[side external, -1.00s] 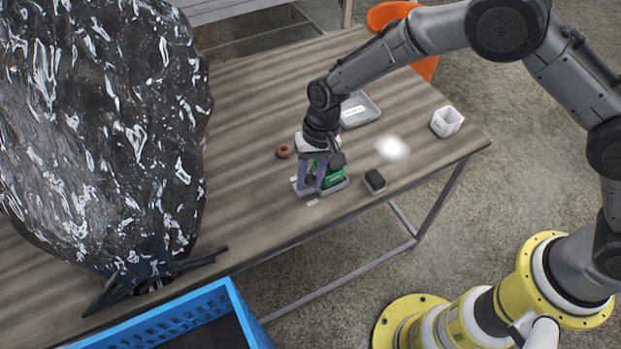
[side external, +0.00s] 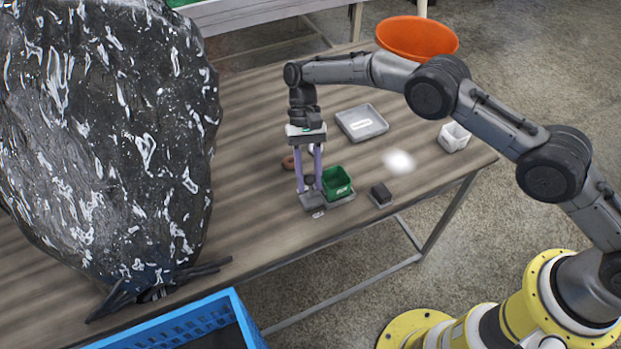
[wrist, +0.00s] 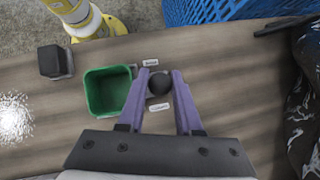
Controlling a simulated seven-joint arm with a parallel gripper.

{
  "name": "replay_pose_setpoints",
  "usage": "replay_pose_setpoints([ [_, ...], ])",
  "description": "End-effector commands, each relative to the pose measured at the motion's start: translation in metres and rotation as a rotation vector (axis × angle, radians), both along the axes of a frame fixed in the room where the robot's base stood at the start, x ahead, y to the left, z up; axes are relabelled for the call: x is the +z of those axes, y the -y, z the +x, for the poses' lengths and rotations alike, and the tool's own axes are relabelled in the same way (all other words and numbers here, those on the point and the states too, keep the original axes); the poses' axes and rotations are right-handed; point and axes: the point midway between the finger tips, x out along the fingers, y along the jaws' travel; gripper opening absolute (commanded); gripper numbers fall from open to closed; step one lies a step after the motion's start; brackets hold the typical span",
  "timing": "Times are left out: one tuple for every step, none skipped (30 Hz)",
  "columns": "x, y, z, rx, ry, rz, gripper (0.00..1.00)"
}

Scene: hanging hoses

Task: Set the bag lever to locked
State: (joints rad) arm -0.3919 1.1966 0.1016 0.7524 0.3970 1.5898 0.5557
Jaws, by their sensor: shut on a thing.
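A dark round knob (wrist: 159,83) of the lever shows between my fingertips in the wrist view, with a small white label on either side of it. The writing is too small to read. My gripper (side external: 309,186) points down with its purple fingers shut on this knob; it also shows in the wrist view (wrist: 160,85). In the side external view the fingers largely hide the knob, above a grey base (side external: 316,201) near the table's front edge. I cannot tell which setting the lever is in.
A green bin (side external: 337,182) stands just right of my fingers. A black block (side external: 381,194), a grey tray (side external: 362,123), a white cup (side external: 453,137) and a brown ring (side external: 289,162) are nearby.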

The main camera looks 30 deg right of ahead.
Motion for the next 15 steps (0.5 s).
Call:
replay_pose_setpoints([
  [-0.0001, 0.0001, 0.0014, -0.001, -0.010, 0.001, 0.00],
  [-0.0002, 0.0001, 0.0017, 0.000, -0.017, 0.000, 0.00],
  [-0.0006, 0.0002, 0.0022, 0.000, -0.025, 0.000, 0.00],
  [-0.0001, 0.0001, 0.0027, 0.000, -0.031, 0.000, 0.00],
  [-0.0004, 0.0001, 0.0031, 0.000, -0.037, 0.000, 0.00],
  [-0.0005, 0.0003, 0.0034, 0.000, -0.046, 0.000, 0.00],
  [-0.0004, 0.0002, 0.0038, 0.001, -0.051, 0.000, 0.00],
  [-0.0009, 0.0003, 0.0039, 0.000, -0.058, 0.000, 0.00],
  [-0.0006, 0.0002, 0.0046, 0.000, -0.065, 0.001, 0.00],
  [-0.0007, 0.0001, 0.0049, -0.001, -0.070, 0.002, 0.00],
  [-0.0010, 0.0003, 0.0049, -0.001, -0.078, 0.001, 0.00],
  [-0.0009, 0.0002, 0.0056, -0.001, -0.084, 0.001, 0.00],
  [-0.0012, 0.0004, 0.0056, 0.000, -0.089, 0.000, 0.00],
  [-0.0012, 0.0004, 0.0060, 0.000, -0.094, 0.000, 0.00],
  [-0.0011, 0.0003, 0.0066, 0.000, -0.100, 0.000, 0.00],
])
